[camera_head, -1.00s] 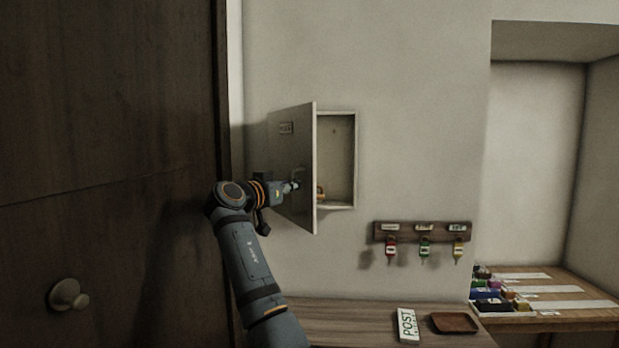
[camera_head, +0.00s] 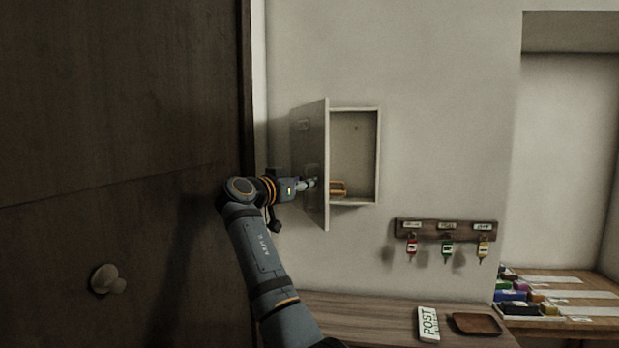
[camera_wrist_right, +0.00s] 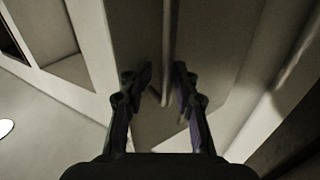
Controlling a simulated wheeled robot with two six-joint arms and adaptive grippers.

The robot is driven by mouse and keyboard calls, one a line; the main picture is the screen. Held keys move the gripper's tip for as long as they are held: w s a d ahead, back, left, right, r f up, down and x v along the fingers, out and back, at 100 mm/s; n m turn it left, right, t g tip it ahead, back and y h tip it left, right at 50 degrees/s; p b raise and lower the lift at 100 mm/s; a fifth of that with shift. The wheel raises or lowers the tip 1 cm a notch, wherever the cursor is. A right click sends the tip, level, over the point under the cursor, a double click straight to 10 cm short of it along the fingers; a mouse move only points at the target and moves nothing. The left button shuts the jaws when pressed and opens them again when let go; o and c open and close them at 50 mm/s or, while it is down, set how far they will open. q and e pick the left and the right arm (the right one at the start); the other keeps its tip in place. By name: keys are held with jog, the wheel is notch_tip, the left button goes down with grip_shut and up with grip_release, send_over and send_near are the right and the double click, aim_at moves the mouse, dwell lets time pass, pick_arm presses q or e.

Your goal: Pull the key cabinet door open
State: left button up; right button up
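The key cabinet is a pale wall box (camera_head: 362,155) in the middle of the head view. Its door (camera_head: 312,130) is hinged on the left and stands well open, swung out from the wall. My right gripper (camera_head: 309,184) is at the lower part of the door's outer face. In the right wrist view, its two dark fingers (camera_wrist_right: 160,78) stand apart on either side of a thin upright bar, the door handle (camera_wrist_right: 170,45). The right finger is close to the bar; I cannot tell whether it touches. My left gripper is not in view.
An orange item (camera_head: 338,188) sits low inside the cabinet. A key rack (camera_head: 430,229) with tagged keys hangs lower right. A shelf below holds a POST sign (camera_head: 428,323) and a brown tray (camera_head: 477,323). A dark door with a round knob (camera_head: 106,280) fills the left.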

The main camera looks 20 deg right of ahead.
notch_tip(320, 180, up, 2)
jog(key=shift+d+r, duration=0.1)
send_near(319, 139)
jog(key=x, duration=0.5)
jog(key=shift+w+d+f, duration=0.15)
jog(key=shift+d+f, duration=0.05)
jog(key=shift+r, duration=0.2)
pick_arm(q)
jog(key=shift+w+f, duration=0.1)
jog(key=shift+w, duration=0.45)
pick_arm(e)
jog(key=shift+w, duration=0.15)
